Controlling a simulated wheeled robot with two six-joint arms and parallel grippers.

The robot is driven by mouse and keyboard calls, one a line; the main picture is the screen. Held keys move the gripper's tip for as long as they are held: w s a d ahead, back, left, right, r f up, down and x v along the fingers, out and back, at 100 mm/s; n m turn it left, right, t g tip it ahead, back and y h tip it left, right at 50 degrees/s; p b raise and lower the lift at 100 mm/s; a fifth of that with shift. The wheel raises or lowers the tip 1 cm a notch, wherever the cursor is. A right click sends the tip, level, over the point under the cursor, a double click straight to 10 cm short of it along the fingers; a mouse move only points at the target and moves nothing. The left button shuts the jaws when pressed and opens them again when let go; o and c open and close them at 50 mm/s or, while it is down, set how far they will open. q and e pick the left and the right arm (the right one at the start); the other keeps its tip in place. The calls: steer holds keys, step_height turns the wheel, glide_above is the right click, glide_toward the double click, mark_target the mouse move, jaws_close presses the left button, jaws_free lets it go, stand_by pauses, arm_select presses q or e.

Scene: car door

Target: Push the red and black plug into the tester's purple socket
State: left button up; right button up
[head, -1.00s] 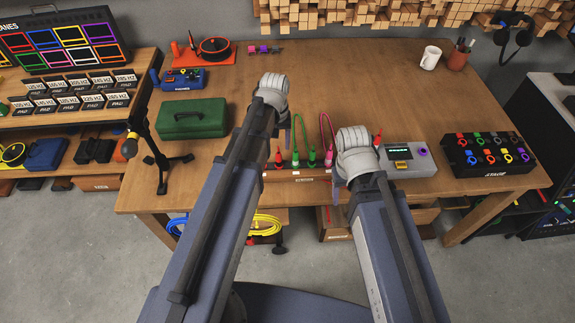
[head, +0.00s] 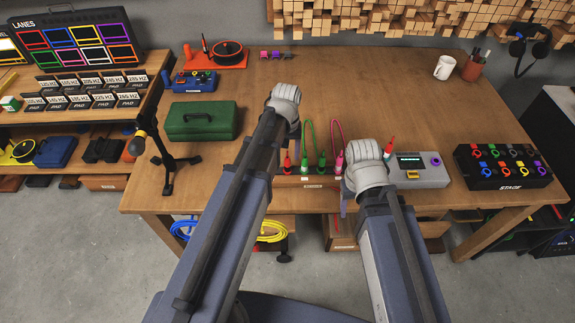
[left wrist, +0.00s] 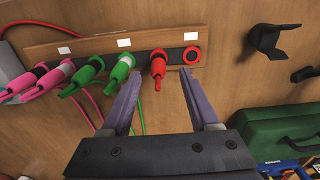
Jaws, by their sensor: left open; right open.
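A red plug (head: 287,162) stands at the left end of the wooden rack (head: 312,182). In the left wrist view this red plug (left wrist: 157,68) sits beside an empty red-ringed hole (left wrist: 191,56); I cannot make out black on it. My left gripper (left wrist: 161,82) is open, its fingers pointing at the rack, either side of the red plug and not closed on it. The grey tester (head: 418,170) has a purple socket (head: 435,160). Another red plug (head: 388,150) shows at its left, partly behind my right gripper (head: 345,200), whose fingers are mostly hidden.
Green plugs (left wrist: 90,70) and pink plugs (left wrist: 52,77) with cables fill the rack beside the red one. A green case (head: 200,121) lies left, a black stage box (head: 503,165) right. The table's middle back (head: 350,85) is clear.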

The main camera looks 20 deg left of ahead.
mark_target(287, 164)
arm_select(q)
steer(key=shift+d+f+b, duration=0.1)
steer(key=shift+f+b, duration=2.55)
steer(key=shift+f, duration=0.05)
steer(key=shift+r, duration=0.1)
jaws_close()
